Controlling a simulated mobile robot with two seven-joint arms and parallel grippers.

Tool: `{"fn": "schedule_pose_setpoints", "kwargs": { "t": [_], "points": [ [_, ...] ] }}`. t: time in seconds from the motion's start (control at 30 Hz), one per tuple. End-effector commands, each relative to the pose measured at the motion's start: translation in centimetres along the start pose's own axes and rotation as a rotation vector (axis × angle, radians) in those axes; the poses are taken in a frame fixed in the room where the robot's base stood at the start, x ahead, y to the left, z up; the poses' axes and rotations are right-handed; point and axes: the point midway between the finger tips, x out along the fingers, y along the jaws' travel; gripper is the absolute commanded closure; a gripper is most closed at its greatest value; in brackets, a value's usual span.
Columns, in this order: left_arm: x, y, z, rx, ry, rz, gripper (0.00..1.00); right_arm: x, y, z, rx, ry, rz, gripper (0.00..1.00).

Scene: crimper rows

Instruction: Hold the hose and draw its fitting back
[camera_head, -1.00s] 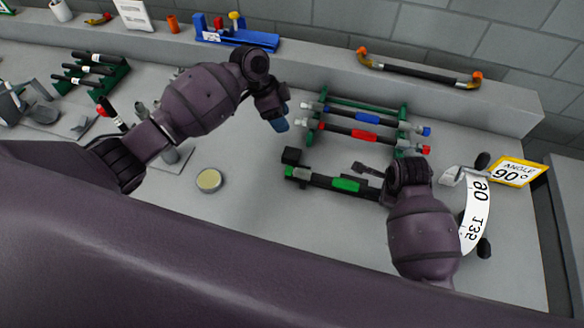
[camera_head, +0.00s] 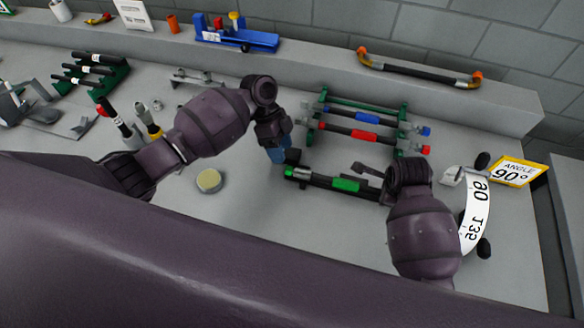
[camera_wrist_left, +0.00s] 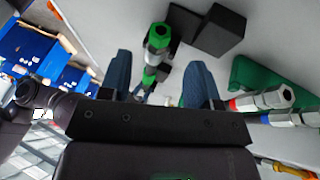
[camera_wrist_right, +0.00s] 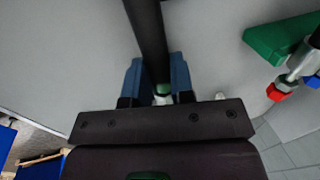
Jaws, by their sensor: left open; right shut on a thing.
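The hose (camera_head: 322,181) is black with a green band and lies low over the bench. Its left end carries a metal fitting with a green tip, which shows in the left wrist view (camera_wrist_left: 158,38). My left gripper (camera_head: 277,154) is open just beside that end. In the left wrist view the fitting lies ahead of and between the spread blue fingers (camera_wrist_left: 160,88), with no clear contact. My right gripper (camera_wrist_right: 159,80) is shut on the hose toward its other end. The hose's far right end is hidden by my right arm in the head view.
A black block (camera_head: 292,155) stands close to the fitting. A green rack (camera_head: 402,110) behind holds a blue-banded hose (camera_head: 367,118) and a red-banded hose (camera_head: 364,134). A yellow angle sign (camera_head: 516,172) is at right.

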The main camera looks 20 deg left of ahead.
Motion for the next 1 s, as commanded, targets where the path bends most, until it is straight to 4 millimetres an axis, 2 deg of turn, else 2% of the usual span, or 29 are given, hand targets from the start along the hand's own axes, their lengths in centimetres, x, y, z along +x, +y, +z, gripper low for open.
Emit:
{"fn": "schedule_pose_setpoints", "kwargs": {
  "t": [0.3,0.5,0.93,0.97,1.0],
  "points": [
    [3.8,0.1,0.0,-0.001,0.000,0.001,0.43,-0.1,-0.1,0.0,0.000,-0.001,-0.001,1.00],
    [5.4,0.0,0.0,0.000,0.000,0.001,0.43,-0.1,-0.1,0.0,0.000,-0.001,-0.002,1.00],
    [6.0,0.0,0.0,0.000,-0.001,-0.001,0.43,-0.1,-0.1,0.0,0.000,-0.001,-0.002,1.00],
    [6.0,0.0,0.0,0.000,-0.001,0.000,0.45,-0.1,-0.1,0.0,0.000,-0.001,-0.002,1.00],
    [6.0,0.0,0.0,0.000,-0.001,0.000,0.51,-0.1,-0.1,0.0,0.000,-0.001,-0.002,1.00]
  ]
}}
